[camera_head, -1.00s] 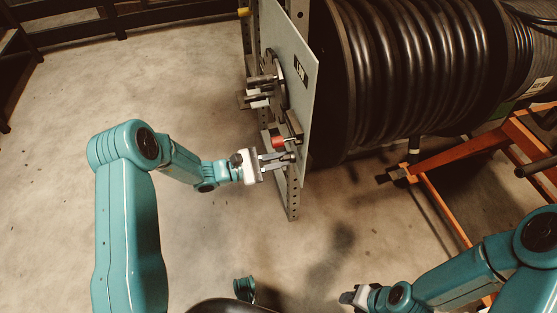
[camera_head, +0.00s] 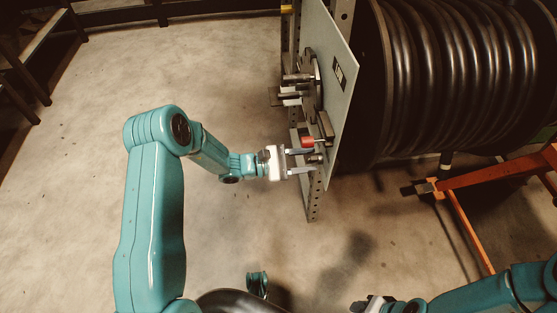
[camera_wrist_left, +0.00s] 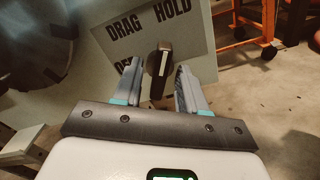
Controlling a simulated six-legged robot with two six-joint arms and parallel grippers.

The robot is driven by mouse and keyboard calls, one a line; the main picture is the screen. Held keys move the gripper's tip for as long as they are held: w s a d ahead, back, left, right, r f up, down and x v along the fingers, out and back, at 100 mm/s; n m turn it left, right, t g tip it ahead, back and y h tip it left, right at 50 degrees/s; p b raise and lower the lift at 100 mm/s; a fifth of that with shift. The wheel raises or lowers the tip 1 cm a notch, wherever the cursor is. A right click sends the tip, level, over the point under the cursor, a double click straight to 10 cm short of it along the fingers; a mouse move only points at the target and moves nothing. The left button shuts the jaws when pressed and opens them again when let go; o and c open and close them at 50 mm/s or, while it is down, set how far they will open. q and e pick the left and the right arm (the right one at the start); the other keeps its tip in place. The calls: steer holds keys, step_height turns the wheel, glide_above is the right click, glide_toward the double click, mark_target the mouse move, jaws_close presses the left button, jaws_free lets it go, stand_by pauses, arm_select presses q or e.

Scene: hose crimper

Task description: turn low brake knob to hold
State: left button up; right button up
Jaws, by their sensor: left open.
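The low brake knob (camera_wrist_left: 158,68) is black with a pale stripe, on a label plate (camera_wrist_left: 195,38) in the left wrist view. The plate reads DRAG and HOLD, with a third word partly hidden behind a finger. The stripe runs nearly upright in the picture; which end points is unclear. My left gripper (camera_wrist_left: 157,76) is open, one finger on each side of the knob, with gaps visible. In the head view my left gripper (camera_head: 309,160) reaches the lower part of the grey panel (camera_head: 335,110). My right gripper (camera_head: 370,304) is at the bottom edge, its jaws unclear.
A red part (camera_head: 308,141) sits just above my left gripper. A larger handled wheel (camera_head: 312,82) is higher on the panel. A perforated post (camera_head: 313,203) supports the panel. A big black hose reel (camera_head: 450,75) and an orange frame (camera_head: 490,175) stand right.

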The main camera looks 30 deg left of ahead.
arm_select(q)
steer(key=p+v, duration=0.3)
steer(key=v, duration=1.3)
steer(key=shift+s+a, duration=0.1)
steer(key=s+d+f+m+g+y, duration=0.5)
steer(key=s+d+f+m+y, duration=0.1)
steer(key=s+d+m, duration=0.25)
steer(key=s+d+f+m+g+y, duration=0.5)
steer(key=s+d+f+m, duration=0.25)
steer(key=s+d, duration=0.25)
step_height(320, 180, up, 28)
steer(key=p, duration=2.7)
steer(key=shift+w+a+m+p, duration=0.2)
steer(key=shift+w+m+p, duration=0.1)
steer(key=shift+p, duration=0.1)
